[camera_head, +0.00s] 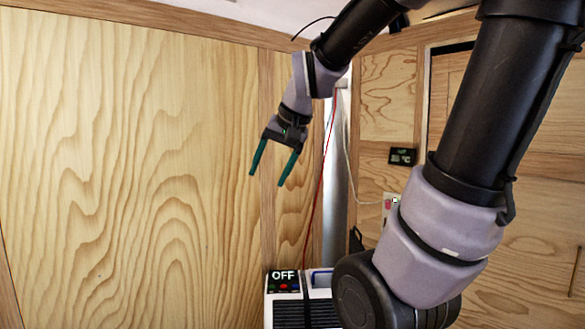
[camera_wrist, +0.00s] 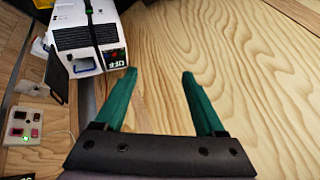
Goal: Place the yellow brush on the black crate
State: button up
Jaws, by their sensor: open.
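My gripper (camera_head: 272,171) is raised in front of the wooden wall in the head view, its two green fingers spread apart and pointing down. In the wrist view my gripper (camera_wrist: 159,84) is open, with only bare wood grain between and beyond the fingers. I see no yellow brush in either view. I cannot make out a black crate; a dark shape at the top left edge of the wrist view is cut off and unclear.
A white machine (camera_head: 303,310) with black vents and an "OFF" display stands below my gripper; it also shows in the wrist view (camera_wrist: 85,35). A red cable (camera_head: 322,180) hangs beside my gripper. A switch panel (camera_wrist: 24,125) is on the wall. Open space lies left.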

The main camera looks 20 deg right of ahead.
jog(key=s+d+r+t, duration=0.1)
jog(key=s+d, duration=0.1)
jog(key=s, duration=0.5)
jog(key=shift+s+r+n, duration=0.3)
jog(key=shift+s, duration=0.05)
jog(key=shift+d, duration=0.1)
dwell(0.7)
